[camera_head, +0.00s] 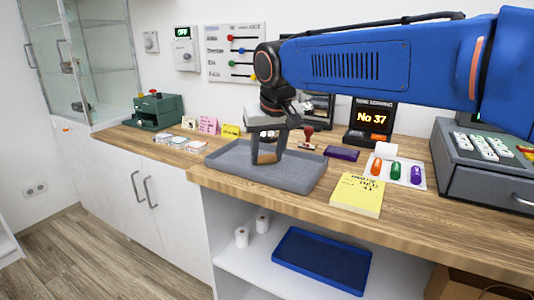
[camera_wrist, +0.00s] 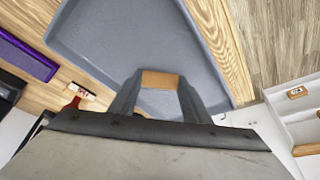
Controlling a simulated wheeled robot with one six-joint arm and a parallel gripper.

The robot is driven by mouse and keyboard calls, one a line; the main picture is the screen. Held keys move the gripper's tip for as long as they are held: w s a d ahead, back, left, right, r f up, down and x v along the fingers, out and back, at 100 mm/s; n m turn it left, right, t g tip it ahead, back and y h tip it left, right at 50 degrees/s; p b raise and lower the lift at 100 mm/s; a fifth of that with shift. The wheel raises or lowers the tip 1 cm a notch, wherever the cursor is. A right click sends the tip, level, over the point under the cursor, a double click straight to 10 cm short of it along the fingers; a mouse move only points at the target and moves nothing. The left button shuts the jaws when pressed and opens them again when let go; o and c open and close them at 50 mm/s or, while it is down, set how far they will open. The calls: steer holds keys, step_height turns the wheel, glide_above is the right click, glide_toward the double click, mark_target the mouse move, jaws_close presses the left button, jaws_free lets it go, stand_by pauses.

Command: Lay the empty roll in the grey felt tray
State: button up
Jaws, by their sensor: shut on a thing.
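The grey felt tray (camera_head: 305,181) lies on the wooden counter and also fills much of the wrist view (camera_wrist: 130,35). My gripper (camera_head: 267,153) reaches down over the tray and is shut on the empty roll (camera_head: 266,158), a small brown cardboard piece. In the wrist view the roll (camera_wrist: 160,79) shows as a brown band between the two fingertips of my gripper (camera_wrist: 158,88), with the tray floor behind it. The roll is low inside the tray outline. I cannot tell whether it touches the floor.
A yellow pad (camera_head: 357,194) and a purple box (camera_head: 342,153) lie right of the tray. A red-handled stamp (camera_head: 307,138) stands behind it. A white card with coloured capsule shapes (camera_head: 411,179) and a grey cash register (camera_head: 470,165) are further right. A blue tray (camera_head: 320,262) sits on the shelf below.

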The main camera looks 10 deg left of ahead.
steer(key=shift+f, duration=0.1)
steer(key=o, duration=1)
steer(key=v, duration=1.2)
